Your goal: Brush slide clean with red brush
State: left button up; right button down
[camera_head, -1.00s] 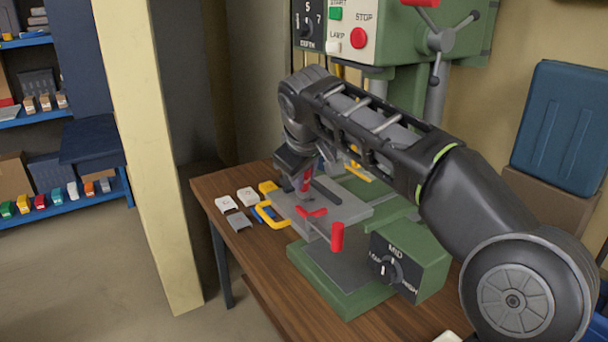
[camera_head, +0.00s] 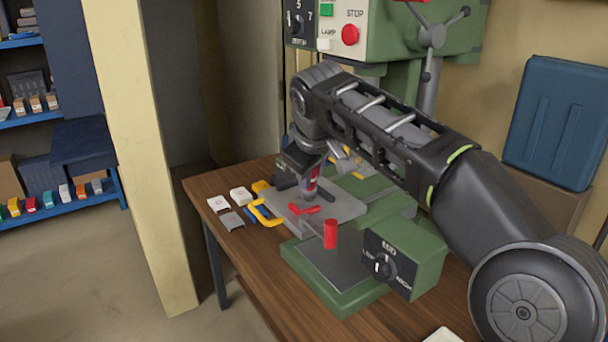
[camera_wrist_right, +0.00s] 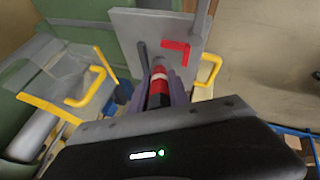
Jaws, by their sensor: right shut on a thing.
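My right gripper (camera_head: 310,178) is shut on the red brush (camera_wrist_right: 158,88), which has a pale band and a greyish tip. It points down over a flat grey plate (camera_head: 345,207) on the green machine, which seems to be the slide. In the right wrist view the brush stands between the two fingers, its tip in front of the grey plate (camera_wrist_right: 128,28). I cannot tell whether the tip touches the plate. A red angled piece (camera_head: 305,209) lies on the plate close to the brush. My left gripper is not in view.
A red upright cylinder (camera_head: 330,235) stands on the machine's green base, beside a dial box (camera_head: 403,258). Yellow handles (camera_head: 265,214) and white and grey blocks (camera_head: 240,195) lie left of the plate. The wooden table's (camera_head: 270,268) front left is clear.

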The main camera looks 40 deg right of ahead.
jog(key=shift+d, duration=0.1)
jog(key=shift+w+r+p, duration=0.15)
jog(key=shift+w+p, duration=0.25)
jog(key=shift+p, duration=0.05)
jog(key=shift+w+p, duration=0.4)
jog(key=shift+w, duration=0.35)
jog(key=shift+a, duration=1.1)
jog(key=shift+f, duration=0.2)
